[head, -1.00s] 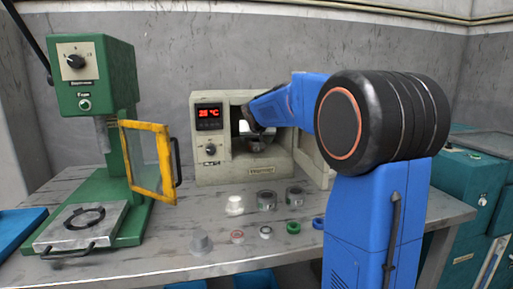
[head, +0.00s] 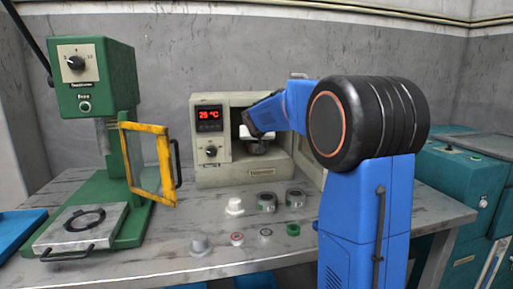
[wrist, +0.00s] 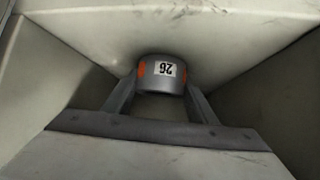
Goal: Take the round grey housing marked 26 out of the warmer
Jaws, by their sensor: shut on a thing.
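The round grey housing (wrist: 152,84) shows in the wrist view, with a white label that reads 26 upside down and orange marks on its sides. My gripper (wrist: 160,88) has a finger on each side of it and is shut on it. In the head view my gripper (head: 258,144) reaches into the open mouth of the beige warmer (head: 240,180), whose display reads 25 °C. The housing (head: 256,148) is partly hidden by my wrist there. I cannot tell whether it touches the warmer's floor.
A green press (head: 100,90) with an open yellow-framed guard (head: 148,165) stands left of the warmer. On the bench (head: 160,262) in front are a white part (head: 234,206), two grey cylinders (head: 266,203), a grey cone (head: 200,245) and several small rings. The warmer's door stands open at right.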

